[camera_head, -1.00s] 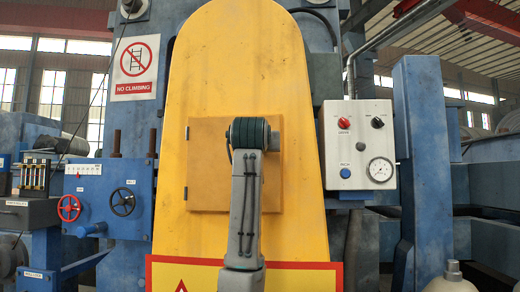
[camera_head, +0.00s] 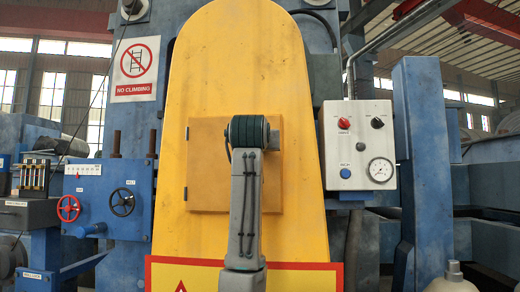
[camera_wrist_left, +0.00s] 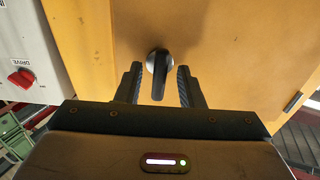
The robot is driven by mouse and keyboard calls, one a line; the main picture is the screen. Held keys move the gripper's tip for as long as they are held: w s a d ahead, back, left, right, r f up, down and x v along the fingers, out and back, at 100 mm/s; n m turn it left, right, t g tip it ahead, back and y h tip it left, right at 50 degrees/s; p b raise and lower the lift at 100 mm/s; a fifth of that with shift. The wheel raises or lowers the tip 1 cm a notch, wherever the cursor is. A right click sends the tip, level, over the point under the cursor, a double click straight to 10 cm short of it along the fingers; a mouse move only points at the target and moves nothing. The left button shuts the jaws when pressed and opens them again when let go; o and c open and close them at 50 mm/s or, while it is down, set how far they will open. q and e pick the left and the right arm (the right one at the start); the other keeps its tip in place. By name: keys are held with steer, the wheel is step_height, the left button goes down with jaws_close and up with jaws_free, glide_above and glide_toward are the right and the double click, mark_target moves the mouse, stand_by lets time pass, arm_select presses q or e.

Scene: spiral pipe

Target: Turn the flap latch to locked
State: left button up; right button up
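The flap (camera_head: 207,160) is a square yellow-orange panel on the tall yellow guard, and it lies flat against it. In the head view my own arm covers the middle and right part of the flap, and the latch is hidden. In the left wrist view the latch (camera_wrist_left: 158,77) is a small dark knob with a lever pointing down toward my gripper. My left gripper (camera_wrist_left: 158,83) is open, with one finger on each side of the lever and a gap visible on both sides. My right gripper is in neither view.
A control box (camera_head: 357,152) with a red knob, a dark knob, a blue button and a gauge is right of the guard. A blue unit (camera_head: 108,197) with red and black handwheels stands at left. A flap hinge (camera_wrist_left: 292,101) shows in the wrist view.

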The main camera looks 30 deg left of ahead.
arm_select(q)
steer(key=b+v, duration=0.4)
steer(key=v, duration=0.5)
steer(key=shift+s+d, duration=0.2)
steer(key=shift+s, duration=0.15)
steer(key=shift+f, duration=0.1)
